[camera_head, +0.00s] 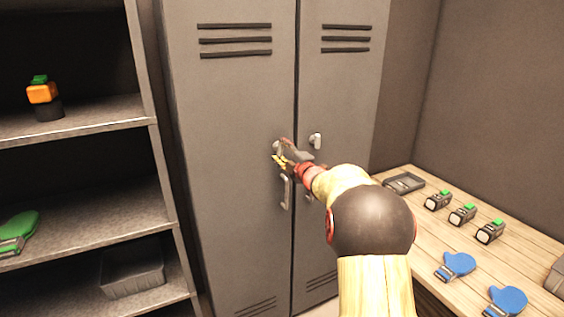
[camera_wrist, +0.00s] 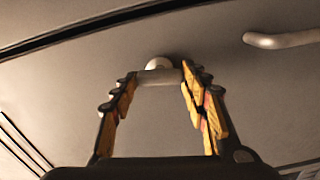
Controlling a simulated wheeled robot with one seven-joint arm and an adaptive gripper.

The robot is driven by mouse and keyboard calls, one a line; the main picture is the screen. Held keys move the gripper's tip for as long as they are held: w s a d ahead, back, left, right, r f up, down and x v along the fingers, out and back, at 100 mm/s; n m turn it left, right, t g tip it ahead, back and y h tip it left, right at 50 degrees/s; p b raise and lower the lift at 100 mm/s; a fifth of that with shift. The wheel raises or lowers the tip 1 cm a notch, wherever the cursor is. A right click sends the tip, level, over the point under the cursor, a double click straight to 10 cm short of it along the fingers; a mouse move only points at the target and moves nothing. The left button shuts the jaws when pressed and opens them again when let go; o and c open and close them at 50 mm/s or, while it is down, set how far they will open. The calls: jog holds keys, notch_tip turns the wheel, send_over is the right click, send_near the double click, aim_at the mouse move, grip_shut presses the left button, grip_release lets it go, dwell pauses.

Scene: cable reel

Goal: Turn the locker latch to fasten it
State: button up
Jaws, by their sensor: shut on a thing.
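The grey two-door locker (camera_head: 230,110) stands in the middle of the head view, both doors closed against the frame. On its left door is a small pale metal latch (camera_head: 276,146), mostly hidden by my gripper (camera_head: 283,155). In the wrist view the latch (camera_wrist: 158,76) shows a round hub and a short bar lying nearly level in the picture. The yellow-padded fingers of my gripper (camera_wrist: 160,82) are shut on the bar, one on each side. A second latch (camera_head: 316,140) on the right door is free.
A door handle (camera_head: 286,191) sits just below the gripper; it also shows in the wrist view (camera_wrist: 282,40). A shelf unit (camera_head: 80,132) stands at left. A wooden table (camera_head: 425,240) with several devices and blue mitt-shaped items stands at right.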

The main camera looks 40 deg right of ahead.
jog(key=shift+f+n+b, duration=0.15)
jog(key=shift+n+b, duration=0.8)
jog(key=shift+n, duration=0.05)
jog(key=o, duration=1.2)
jog(key=shift+c, duration=0.2)
jog(key=v, duration=1.2)
